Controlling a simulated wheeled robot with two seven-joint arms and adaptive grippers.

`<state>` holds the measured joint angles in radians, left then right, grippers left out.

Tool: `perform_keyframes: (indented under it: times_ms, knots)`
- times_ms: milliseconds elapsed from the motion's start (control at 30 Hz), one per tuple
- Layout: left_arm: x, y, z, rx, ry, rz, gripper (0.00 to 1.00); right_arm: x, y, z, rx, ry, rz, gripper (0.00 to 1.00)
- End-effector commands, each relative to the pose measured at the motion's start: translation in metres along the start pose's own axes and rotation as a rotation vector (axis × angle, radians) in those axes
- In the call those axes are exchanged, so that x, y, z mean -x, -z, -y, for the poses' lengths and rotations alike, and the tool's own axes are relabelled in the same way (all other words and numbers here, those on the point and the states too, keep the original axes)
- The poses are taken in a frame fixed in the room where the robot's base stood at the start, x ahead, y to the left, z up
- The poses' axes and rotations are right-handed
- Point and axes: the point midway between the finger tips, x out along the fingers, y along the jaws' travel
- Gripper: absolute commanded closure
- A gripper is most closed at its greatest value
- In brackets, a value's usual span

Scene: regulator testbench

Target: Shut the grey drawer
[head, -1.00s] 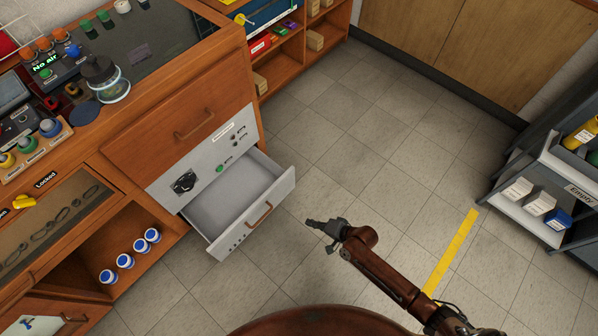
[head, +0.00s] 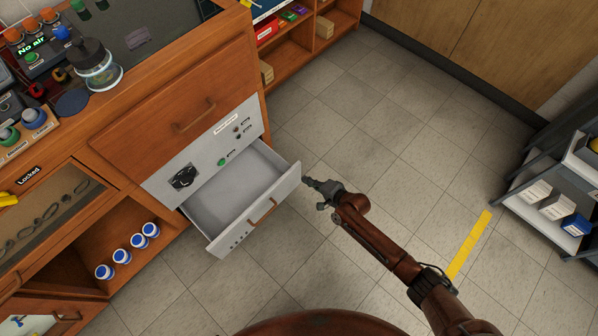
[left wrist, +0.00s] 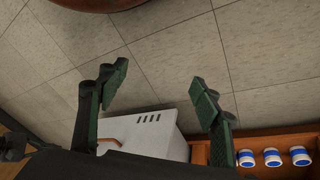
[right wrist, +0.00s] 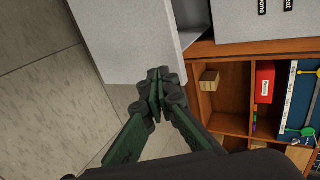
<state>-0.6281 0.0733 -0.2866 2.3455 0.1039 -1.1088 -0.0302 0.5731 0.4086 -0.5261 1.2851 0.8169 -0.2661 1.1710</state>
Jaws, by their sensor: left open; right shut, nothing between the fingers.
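The grey drawer (head: 238,190) stands pulled out of the wooden bench and is empty inside. Its front has a brown handle (head: 262,211). My right gripper (head: 308,181) is shut and empty, close to the drawer front's far right corner; I cannot tell whether it touches. In the right wrist view its closed fingertips (right wrist: 158,85) overlap the edge of the drawer front (right wrist: 135,45). My left gripper (left wrist: 158,90) is open and empty, outside the head view. The drawer front (left wrist: 150,132) shows low between its fingers in the left wrist view.
A grey panel with a black knob (head: 184,177) sits above the drawer. Several blue-and-white jars (head: 122,256) stand on the open shelf at left. A grey cart (head: 545,200) stands at right. The tiled floor between, with a yellow stripe (head: 468,244), is clear.

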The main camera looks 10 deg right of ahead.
Motion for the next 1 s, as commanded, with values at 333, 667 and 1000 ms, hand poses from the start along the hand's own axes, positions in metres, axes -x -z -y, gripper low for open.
perform_keyframes:
  times_ms: [333,667,1000]
  knots:
    - [-0.041,0.018,-0.014,0.012,-0.05,-0.139,0.41,-0.041,-0.001,0.015,-0.001,0.0,0.001,1.0]
    - [-0.043,0.021,-0.015,0.015,-0.055,-0.16,0.41,-0.044,0.0,0.021,0.0,0.001,-0.001,1.0]
    - [-0.041,0.02,-0.015,0.012,-0.053,-0.151,0.41,-0.045,-0.001,0.023,-0.005,0.002,-0.007,1.0]
